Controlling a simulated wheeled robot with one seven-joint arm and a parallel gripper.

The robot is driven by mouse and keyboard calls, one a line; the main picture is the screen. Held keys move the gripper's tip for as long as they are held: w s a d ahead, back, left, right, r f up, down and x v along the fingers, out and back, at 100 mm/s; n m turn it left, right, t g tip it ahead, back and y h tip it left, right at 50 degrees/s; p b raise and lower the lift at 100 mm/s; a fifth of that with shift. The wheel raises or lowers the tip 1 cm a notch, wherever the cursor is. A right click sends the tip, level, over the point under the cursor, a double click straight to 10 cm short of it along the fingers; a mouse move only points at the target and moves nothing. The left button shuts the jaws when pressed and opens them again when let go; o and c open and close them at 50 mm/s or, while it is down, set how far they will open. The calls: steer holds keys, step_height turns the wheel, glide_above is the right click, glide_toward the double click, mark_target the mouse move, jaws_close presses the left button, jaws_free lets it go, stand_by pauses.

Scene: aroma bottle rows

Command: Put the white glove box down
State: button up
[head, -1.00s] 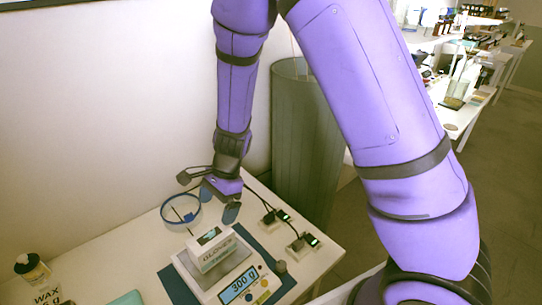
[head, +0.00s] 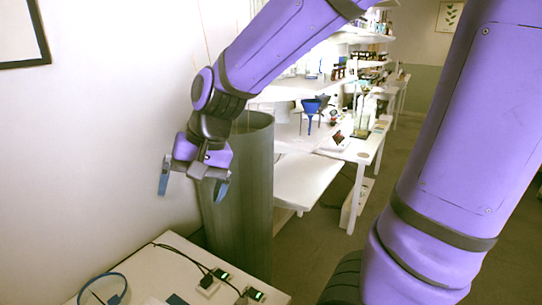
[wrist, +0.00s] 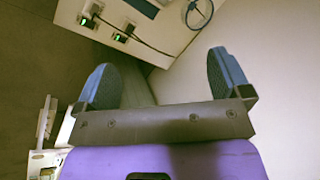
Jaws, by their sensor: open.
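My gripper (head: 193,185) is open and empty, raised above the white table (head: 165,262) in front of the wall. In the wrist view its two blue fingers (wrist: 162,72) stand wide apart with nothing between them. The white glove box cannot be made out now. The part of the table where it sat on the scale a second ago lies below the head view's lower edge. A pale edge at the top of the wrist view is too cut off to identify.
A blue ring (head: 104,290) lies on the table. Small black adapters (head: 221,276) with green lights and cables sit near its right edge. A tall grey bin (head: 240,200) stands beyond the table. White shelves and tables (head: 308,183) stand farther back.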

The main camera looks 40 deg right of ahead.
steer(key=s+d+r+n+t+h, duration=0.3)
steer(key=s+d+r+n, duration=0.1)
steer(key=s+d+r, duration=0.3)
steer(key=s+d, duration=0.2)
steer(key=s, duration=0.2)
steer(key=shift+s+r+n+h, duration=0.2)
steer(key=shift+s+n+h, duration=0.1)
steer(key=shift+s+h, duration=0.1)
steer(key=shift+o, duration=0.4)
steer(key=shift+a, duration=0.1)
stand_by(2.3)
